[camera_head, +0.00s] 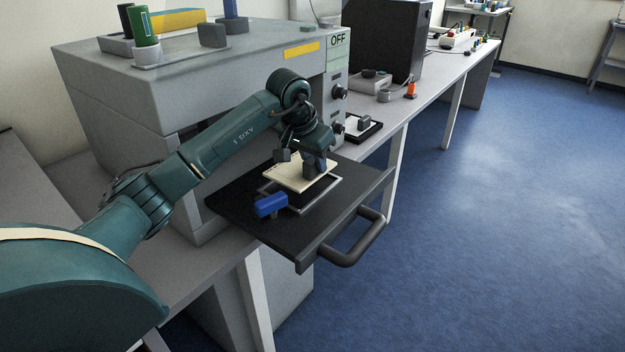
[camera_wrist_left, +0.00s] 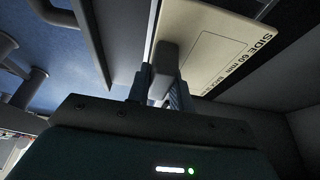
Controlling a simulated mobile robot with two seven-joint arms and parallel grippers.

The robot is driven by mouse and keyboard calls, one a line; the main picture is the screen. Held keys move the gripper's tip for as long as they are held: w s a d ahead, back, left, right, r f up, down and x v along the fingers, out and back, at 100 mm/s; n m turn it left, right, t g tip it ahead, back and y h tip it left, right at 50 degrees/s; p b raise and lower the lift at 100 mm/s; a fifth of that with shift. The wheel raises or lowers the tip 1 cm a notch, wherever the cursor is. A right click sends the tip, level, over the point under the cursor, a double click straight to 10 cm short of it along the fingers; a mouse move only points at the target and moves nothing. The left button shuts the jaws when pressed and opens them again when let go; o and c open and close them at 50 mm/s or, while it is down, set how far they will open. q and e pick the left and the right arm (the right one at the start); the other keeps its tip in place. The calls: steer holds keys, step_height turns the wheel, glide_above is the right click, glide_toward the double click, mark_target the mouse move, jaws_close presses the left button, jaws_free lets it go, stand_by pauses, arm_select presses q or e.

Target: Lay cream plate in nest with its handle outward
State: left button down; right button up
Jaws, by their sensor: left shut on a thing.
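The cream plate (camera_head: 291,177) is over the nest, a pale grey rectangular frame (camera_head: 322,197) on the pulled-out black drawer. The plate looks shifted towards the back of the frame; I cannot tell whether it touches. My left gripper (camera_head: 316,168) is shut on the plate's grey block handle, at the plate's right side. In the left wrist view the gripper (camera_wrist_left: 162,88) has its fingers around the handle (camera_wrist_left: 166,66), and the plate (camera_wrist_left: 215,48) shows dark printing reading "SIDE 60". My right gripper is not in view.
A blue block-like part (camera_head: 270,205) stands on the black drawer (camera_head: 240,208) beside the frame. The drawer has a thick bar handle (camera_head: 354,241). The grey machine (camera_head: 110,120) rises behind it. A small black tray (camera_head: 362,128) lies on the bench to the right.

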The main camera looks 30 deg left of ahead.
mark_target(314, 173)
arm_select(q)
steer(key=shift+f, duration=1.95)
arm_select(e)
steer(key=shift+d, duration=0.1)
arm_select(q)
steer(key=shift+f+b, duration=0.1)
steer(key=shift+b, duration=0.2)
steer(key=c, duration=1.3)
jaws_free()
steer(key=shift+o, duration=0.2)
steer(key=shift+s+r, duration=0.1)
steer(key=shift+r, duration=0.25)
steer(key=p+v, duration=0.1)
steer(key=v, duration=0.9)
steer(key=shift+r, duration=0.3)
steer(key=shift+s+r, duration=0.25)
steer(key=shift+r, duration=0.15)
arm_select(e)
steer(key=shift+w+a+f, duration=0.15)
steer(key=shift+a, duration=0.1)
